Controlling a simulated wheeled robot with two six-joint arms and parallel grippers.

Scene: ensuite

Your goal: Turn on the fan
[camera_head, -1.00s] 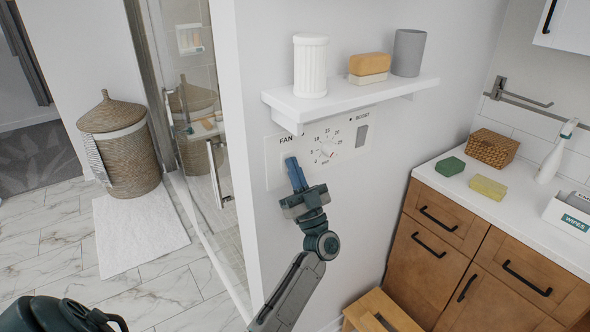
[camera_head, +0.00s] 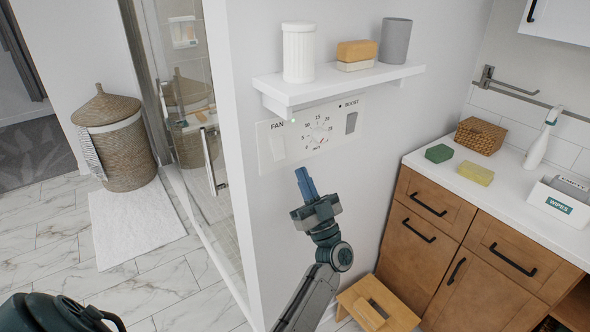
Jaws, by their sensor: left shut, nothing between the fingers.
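The white fan control panel (camera_head: 338,144) is on the wall under a shelf. The word FAN is at its left, over a pale rocker switch (camera_head: 277,148). A round dial (camera_head: 317,141) with numbers is in the middle, and a grey BOOST switch (camera_head: 351,123) is at the right. My left gripper (camera_head: 303,172) is shut and empty, its blue fingers pointing up. Its tips show just below the panel's lower edge, below and right of the FAN switch, with the switch uncovered. I cannot tell how far they are from the wall. My right gripper is not in view.
The white shelf (camera_head: 345,82) juts out above the panel, holding a ribbed white cup (camera_head: 298,52), stacked soap-like blocks (camera_head: 357,51) and a grey cup (camera_head: 395,40). A glass shower door (camera_head: 185,100) is left. A wooden cabinet (camera_head: 470,235) and stool (camera_head: 385,305) are right.

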